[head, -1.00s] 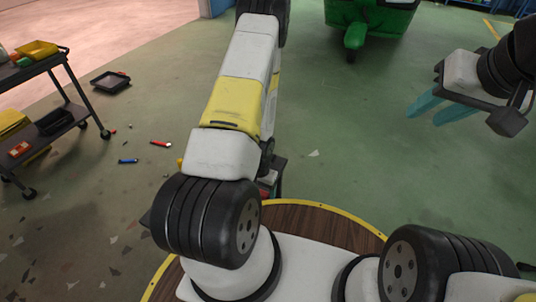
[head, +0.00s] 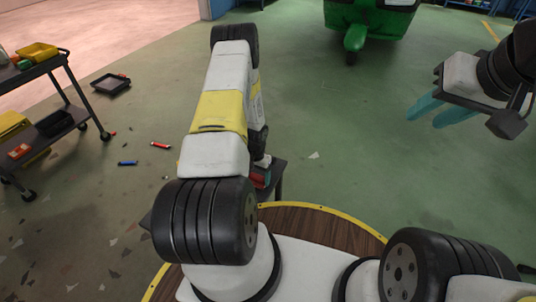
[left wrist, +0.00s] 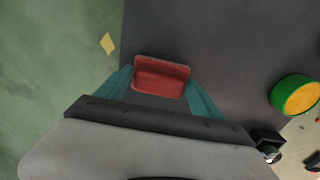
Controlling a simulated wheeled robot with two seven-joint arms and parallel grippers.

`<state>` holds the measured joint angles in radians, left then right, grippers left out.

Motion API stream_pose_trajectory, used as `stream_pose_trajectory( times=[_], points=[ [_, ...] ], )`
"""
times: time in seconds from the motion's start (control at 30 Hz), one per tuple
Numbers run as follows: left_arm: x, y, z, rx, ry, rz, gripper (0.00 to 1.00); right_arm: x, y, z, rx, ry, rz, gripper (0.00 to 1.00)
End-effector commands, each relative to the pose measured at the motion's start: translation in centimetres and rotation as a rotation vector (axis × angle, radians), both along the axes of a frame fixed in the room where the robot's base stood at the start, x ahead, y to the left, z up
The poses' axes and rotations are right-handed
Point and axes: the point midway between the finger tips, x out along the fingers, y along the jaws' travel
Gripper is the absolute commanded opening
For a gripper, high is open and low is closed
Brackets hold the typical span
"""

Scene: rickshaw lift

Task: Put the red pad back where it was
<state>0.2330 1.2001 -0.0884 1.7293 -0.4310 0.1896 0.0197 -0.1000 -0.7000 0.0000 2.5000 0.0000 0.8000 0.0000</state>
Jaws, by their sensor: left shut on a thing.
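The red pad (left wrist: 161,77) sits between the two teal fingers of my left gripper (left wrist: 160,84), which is shut on it. Below it is the dark grey top of a small stand (left wrist: 225,40); I cannot tell whether the pad touches it. In the head view my left arm hides most of the stand (head: 280,168). A bit of red, likely the pad (head: 261,179), shows beside the arm. My right gripper (head: 424,117) is open and empty above the floor at the right.
A green and yellow round object (left wrist: 296,96) is near the stand's right edge in the wrist view. A dark cart (head: 50,130) with bins stands at the left. A black tray (head: 110,83) and several small tools lie on the floor. A green rickshaw (head: 370,18) stands at the back.

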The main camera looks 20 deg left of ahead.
Motion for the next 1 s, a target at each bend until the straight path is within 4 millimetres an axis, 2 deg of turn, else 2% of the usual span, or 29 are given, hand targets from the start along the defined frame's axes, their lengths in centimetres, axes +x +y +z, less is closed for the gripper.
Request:
stream_pose_trajectory(
  times=[0.27, 0.3, 0.4, 0.77, 0.87, 1.0],
  points=[
    [0.0, 0.0, -0.1, 0.0, -0.001, 0.001, 0.44, 0.0, 0.0, 0.0, 0.0, 0.0, 0.0, 0.36],
    [0.0, 0.0, -0.2, 0.0, -0.001, 0.001, 0.79, 0.0, 0.0, 0.0, 0.0, 0.0, 0.0, 0.36],
    [0.0, 0.0, -0.2, 0.0, -0.001, 0.001, 0.98, 0.0, 0.0, 0.0, 0.0, 0.0, 0.0, 0.36],
    [0.1, 0.0, 0.1, 0.001, -0.002, 0.001, 0.98, 0.0, 0.0, 0.0, 0.0, 0.0, 0.0, 0.36],
    [0.2, 0.0, 1.1, 0.001, -0.003, 0.001, 0.98, 0.0, 0.0, 0.0, 0.0, 0.0, 0.0, 0.36],
    [0.1, 0.0, 3.7, 0.0, -0.004, 0.002, 0.98, 0.0, 0.0, 0.0, 0.0, 0.0, 0.0, 0.36]
  ],
)
